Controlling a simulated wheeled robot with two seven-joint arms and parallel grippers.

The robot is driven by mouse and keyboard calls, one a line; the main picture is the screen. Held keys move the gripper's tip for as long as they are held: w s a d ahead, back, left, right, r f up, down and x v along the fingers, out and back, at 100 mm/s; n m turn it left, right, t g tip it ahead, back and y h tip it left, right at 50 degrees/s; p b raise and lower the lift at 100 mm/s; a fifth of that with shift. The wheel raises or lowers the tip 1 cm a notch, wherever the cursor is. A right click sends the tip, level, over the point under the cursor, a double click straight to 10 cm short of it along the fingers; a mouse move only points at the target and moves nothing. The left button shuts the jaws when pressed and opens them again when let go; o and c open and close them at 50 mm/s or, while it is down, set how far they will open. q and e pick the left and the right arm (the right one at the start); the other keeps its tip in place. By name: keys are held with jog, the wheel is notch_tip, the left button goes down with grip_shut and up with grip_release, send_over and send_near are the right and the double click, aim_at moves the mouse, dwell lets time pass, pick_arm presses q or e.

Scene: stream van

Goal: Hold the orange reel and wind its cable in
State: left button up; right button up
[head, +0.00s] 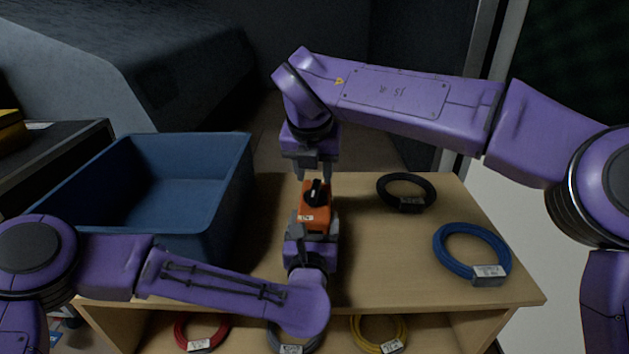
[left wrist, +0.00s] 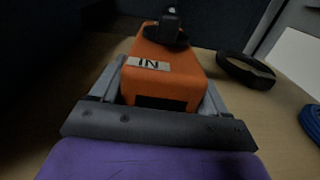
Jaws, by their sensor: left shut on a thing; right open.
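The orange reel (head: 312,214) sits on the wooden table with a black crank knob (head: 316,192) on top. It fills the left wrist view (left wrist: 165,70), where a label reading "IN" is on its top. My left gripper (head: 312,238) is shut on the reel from the near side, with one finger on each side of it. My right gripper (head: 316,172) is open, pointing down just above and behind the crank knob. Whether it touches the knob I cannot tell. No cable of the reel can be made out.
A blue bin (head: 245,190) stands at the left of the table (head: 390,265). A black cable coil (head: 407,192) and a blue coil (head: 470,252) lie on the right. Red (head: 200,332) and yellow (head: 378,334) coils and a dark one are on the shelf below.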

jog(key=v, duration=0.7)
jog(key=shift+r, duration=0.4)
jog(key=shift+s, duration=0.15)
pick_arm(q)
jog(key=o, duration=1.2)
jog(key=shift+c, duration=0.2)
jog(key=shift+s, duration=0.15)
